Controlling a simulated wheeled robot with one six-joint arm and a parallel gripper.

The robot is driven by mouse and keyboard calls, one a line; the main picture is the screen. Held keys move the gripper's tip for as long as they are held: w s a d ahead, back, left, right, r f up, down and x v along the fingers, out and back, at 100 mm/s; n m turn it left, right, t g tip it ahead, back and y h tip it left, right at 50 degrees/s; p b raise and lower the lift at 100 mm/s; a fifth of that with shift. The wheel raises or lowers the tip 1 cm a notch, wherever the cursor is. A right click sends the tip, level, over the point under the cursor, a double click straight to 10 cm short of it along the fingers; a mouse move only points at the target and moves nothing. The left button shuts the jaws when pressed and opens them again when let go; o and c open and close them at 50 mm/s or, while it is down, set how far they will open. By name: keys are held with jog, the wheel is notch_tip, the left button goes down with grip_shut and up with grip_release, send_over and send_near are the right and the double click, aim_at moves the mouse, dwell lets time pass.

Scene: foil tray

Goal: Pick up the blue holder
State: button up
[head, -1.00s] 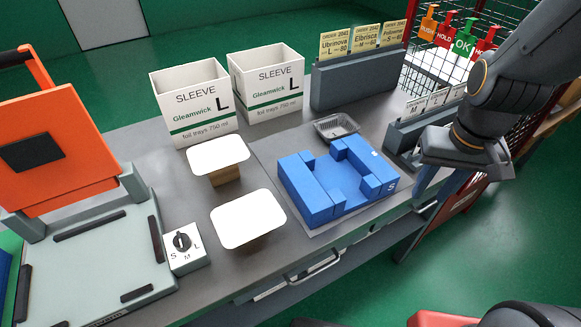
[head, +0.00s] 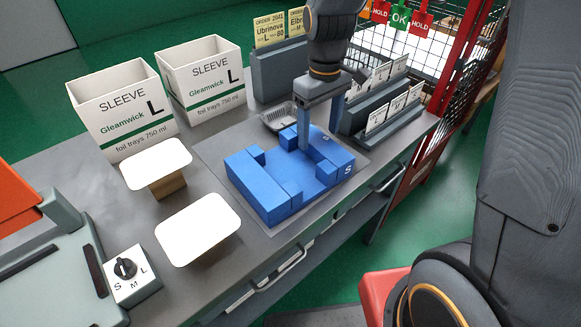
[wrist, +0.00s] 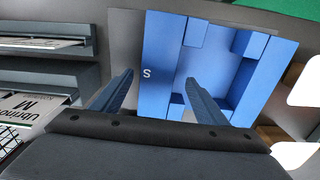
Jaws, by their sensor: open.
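The blue holder (head: 262,189) lies on the bench, a block-like frame with raised corner pieces and an "S" on its right end. It also shows in the wrist view (wrist: 163,62), with the "S" side toward the left. My gripper (head: 318,140) is above the right part of the holder, pointing down, its fingers apart. In the wrist view the fingers (wrist: 160,95) are open with nothing between them but the "S" side of the holder beyond. I cannot tell whether a fingertip touches the holder.
A foil tray (head: 277,119) sits behind the holder. Two white sleeve boxes (head: 125,110) stand at the back left. Two white-topped stands (head: 198,229) and a size dial (head: 126,268) are to the left. Card racks (head: 372,135) stand close on the right.

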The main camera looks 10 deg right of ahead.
aim_at(320, 141)
jog(key=shift+d+f+p, duration=0.15)
jog(key=shift+f+p, duration=0.1)
jog(key=shift+f, duration=0.85)
jog(key=shift+d+f+p, duration=0.15)
jog(key=shift+f+p, duration=0.1)
jog(key=shift+f, duration=0.85)
jog(key=c, duration=1.7)
jog(key=shift+o, duration=0.2)
